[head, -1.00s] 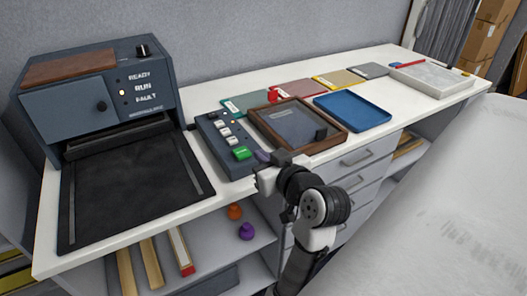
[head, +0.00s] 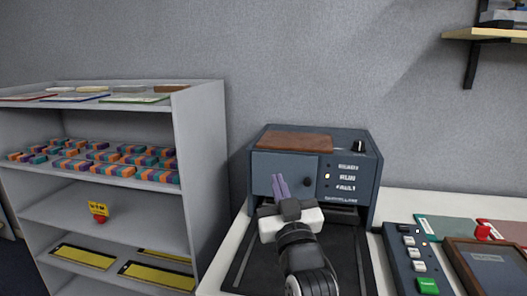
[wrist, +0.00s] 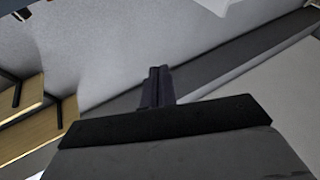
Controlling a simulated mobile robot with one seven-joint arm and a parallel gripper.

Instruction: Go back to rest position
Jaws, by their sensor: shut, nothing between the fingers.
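My gripper (head: 281,187) shows in the head view, raised in front of the dark grey machine (head: 270,180). Its two purple-grey fingers point up and are close together, with nothing between them. In the wrist view, the shut fingers (wrist: 157,88) stand against a pale surface, apart from any object. My arm covers part of the machine's black tray (head: 345,258) in the head view.
A grey shelf unit (head: 205,150) with several coloured blocks (head: 125,160) stands at the left. A control box (head: 408,258) with a green button and a brown-framed tray (head: 462,265) lie on the white table at the right. A wall shelf (head: 485,34) is at the upper right.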

